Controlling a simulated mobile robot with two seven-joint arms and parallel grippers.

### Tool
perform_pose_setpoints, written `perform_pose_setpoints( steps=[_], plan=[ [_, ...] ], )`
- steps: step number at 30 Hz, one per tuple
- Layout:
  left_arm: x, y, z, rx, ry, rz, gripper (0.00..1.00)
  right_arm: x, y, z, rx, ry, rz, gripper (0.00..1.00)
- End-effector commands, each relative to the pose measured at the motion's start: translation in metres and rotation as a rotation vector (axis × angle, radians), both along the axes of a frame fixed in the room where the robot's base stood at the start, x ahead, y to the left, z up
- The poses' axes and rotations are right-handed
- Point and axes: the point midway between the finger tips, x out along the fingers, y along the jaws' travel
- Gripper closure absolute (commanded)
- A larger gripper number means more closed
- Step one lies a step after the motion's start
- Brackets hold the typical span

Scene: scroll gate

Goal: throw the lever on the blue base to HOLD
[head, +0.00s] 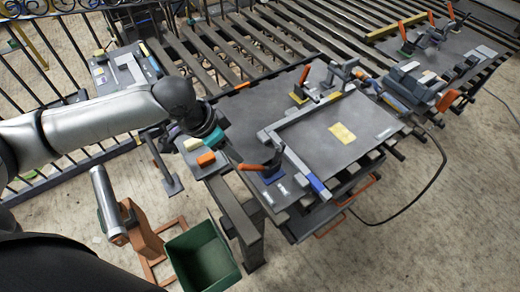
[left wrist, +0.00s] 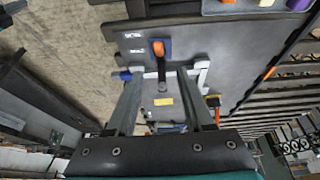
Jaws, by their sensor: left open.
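The lever with the orange handle (head: 262,166) stands on its blue base (head: 274,177) near the left front edge of the steel bench plate (head: 312,150). In the left wrist view the orange handle (left wrist: 158,48) and blue base (left wrist: 167,45) lie just beyond the fingertips, with two small white labels (left wrist: 134,43) to the left, too small to read. My left gripper (left wrist: 160,73) is open and empty, its fingers spread below the lever, apparently apart from it. In the head view the left gripper's fingers are mostly hidden behind its wrist. My right gripper is not in view.
Another orange lever (head: 304,75) stands on a yellow base at the back. Orange and yellow blocks (head: 206,159) sit left of the bench. A green bin (head: 204,256) stands on the floor.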

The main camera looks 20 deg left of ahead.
Motion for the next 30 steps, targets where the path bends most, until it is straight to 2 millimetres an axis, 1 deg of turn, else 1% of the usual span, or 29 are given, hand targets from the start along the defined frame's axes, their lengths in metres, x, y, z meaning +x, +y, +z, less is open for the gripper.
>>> perform_pose_setpoints(
  steps=[1, 2, 5, 6, 8, 9, 11, 15, 22, 27, 30],
  plan=[
    [0.0, 0.0, -0.002, 0.001, 0.002, 0.002, 0.47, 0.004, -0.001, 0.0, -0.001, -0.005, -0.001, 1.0],
    [0.001, 0.0, -0.003, 0.0, 0.003, 0.001, 0.47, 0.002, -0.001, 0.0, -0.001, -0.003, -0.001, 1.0],
    [0.004, -0.003, -0.013, 0.0, 0.003, 0.002, 0.47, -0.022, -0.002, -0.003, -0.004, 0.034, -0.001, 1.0],
    [0.006, -0.004, -0.019, -0.001, 0.003, 0.001, 0.47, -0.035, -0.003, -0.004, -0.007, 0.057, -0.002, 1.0],
    [0.009, -0.007, -0.029, -0.001, 0.003, 0.002, 0.47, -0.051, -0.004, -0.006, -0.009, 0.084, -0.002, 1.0],
    [0.011, -0.009, -0.036, 0.0, 0.003, 0.002, 0.47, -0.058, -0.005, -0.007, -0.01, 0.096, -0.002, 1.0],
    [0.015, -0.012, -0.048, -0.001, 0.003, 0.002, 0.47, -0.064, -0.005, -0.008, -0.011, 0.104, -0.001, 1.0],
    [0.023, -0.018, -0.072, 0.0, 0.003, 0.001, 0.47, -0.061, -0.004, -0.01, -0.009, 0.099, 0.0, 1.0],
    [0.035, -0.027, -0.109, 0.0, 0.002, 0.003, 0.47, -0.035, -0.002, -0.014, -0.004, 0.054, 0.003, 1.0],
    [0.041, -0.032, -0.128, 0.001, 0.001, 0.002, 0.47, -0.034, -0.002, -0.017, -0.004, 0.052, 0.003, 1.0],
    [0.044, -0.034, -0.135, 0.0, 0.0, 0.001, 0.47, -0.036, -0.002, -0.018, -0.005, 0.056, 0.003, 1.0]
  ],
)
